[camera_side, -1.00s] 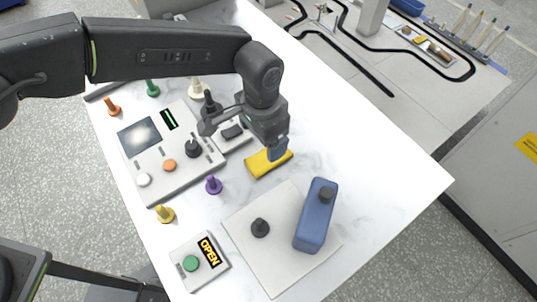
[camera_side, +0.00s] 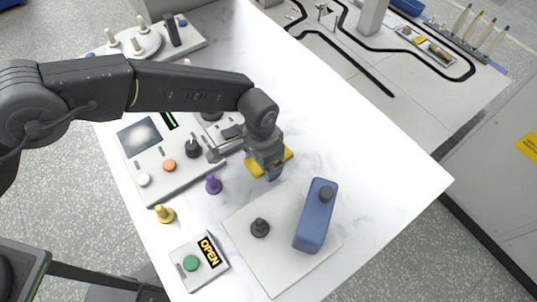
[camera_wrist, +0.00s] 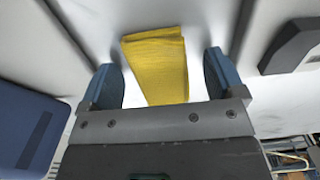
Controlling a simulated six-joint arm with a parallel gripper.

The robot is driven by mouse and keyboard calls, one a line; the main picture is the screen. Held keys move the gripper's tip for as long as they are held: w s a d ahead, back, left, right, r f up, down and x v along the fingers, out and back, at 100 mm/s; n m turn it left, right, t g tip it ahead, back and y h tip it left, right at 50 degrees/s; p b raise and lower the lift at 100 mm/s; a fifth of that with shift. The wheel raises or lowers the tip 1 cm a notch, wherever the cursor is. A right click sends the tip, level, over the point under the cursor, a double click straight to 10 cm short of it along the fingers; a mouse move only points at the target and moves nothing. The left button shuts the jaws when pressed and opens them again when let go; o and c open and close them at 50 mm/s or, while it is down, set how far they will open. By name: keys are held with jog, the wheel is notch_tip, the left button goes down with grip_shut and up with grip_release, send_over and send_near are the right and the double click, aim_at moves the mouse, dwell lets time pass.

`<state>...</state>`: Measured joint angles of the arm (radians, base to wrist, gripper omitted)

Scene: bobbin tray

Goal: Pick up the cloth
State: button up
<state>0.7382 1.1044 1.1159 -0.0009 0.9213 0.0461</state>
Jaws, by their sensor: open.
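The yellow folded cloth (camera_side: 254,164) lies on the white table, partly hidden behind my gripper in the side view. In the wrist view the cloth (camera_wrist: 158,62) lies between the two blue fingers, with a gap on each side. My gripper (camera_side: 272,174) is open and low over the cloth. Its fingertips (camera_wrist: 163,78) stand left and right of the cloth in the wrist view. I cannot tell whether the fingers touch the table.
A purple bobbin (camera_side: 213,185) stands to the left, near the control panel (camera_side: 178,180). The table (camera_side: 385,170) is clear to the right.

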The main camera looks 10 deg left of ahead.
jog(key=shift+c, duration=0.3)
jog(key=c, duration=0.9)
jog(key=shift+r, duration=0.15)
jog(key=shift+r, duration=0.3)
jog(key=r, duration=0.4)
jog(key=shift+w+a, duration=0.2)
jog(key=shift+a, duration=0.15)
jog(key=w+a+r, duration=0.1)
jog(key=a+r, duration=0.1)
jog(key=a, duration=0.1)
jog(key=w+a+r, duration=0.1)
jog(key=a+r, duration=0.1)
jog(key=a, duration=0.2)
jog(key=w+a+r, duration=0.1)
jog(key=a+r, duration=0.1)
jog(key=a, duration=0.1)
jog(key=shift+a, duration=0.25)
